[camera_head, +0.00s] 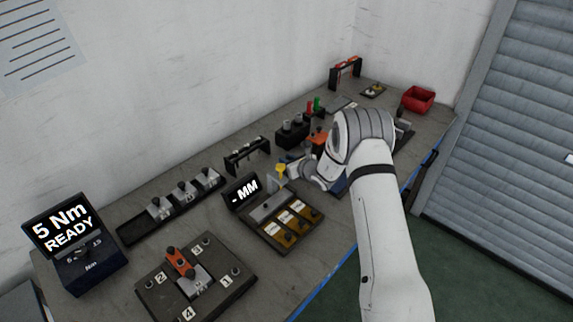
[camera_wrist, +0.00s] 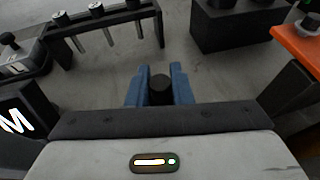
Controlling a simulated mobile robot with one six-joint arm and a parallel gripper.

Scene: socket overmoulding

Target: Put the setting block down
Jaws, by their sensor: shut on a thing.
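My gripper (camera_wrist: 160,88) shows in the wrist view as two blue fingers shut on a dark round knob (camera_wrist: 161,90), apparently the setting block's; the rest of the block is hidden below. In the head view my gripper is at the middle of the bench, largely hidden by my wrist. It is just right of the gauge with the "- MM" display (camera_head: 244,190). A small yellow piece (camera_head: 281,169) shows beside the gripper there; I cannot tell whether it is held. Whether the block touches the bench cannot be told.
In front of the display is a tray (camera_head: 291,243) with several labelled brown compartments. A black rack (camera_head: 246,154) with hanging pins stands behind. A dark block holder (camera_head: 292,134) and an orange part (camera_head: 319,139) are farther right. A fixture plate (camera_head: 153,302) and "5 Nm READY" screen (camera_head: 63,226) are at left.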

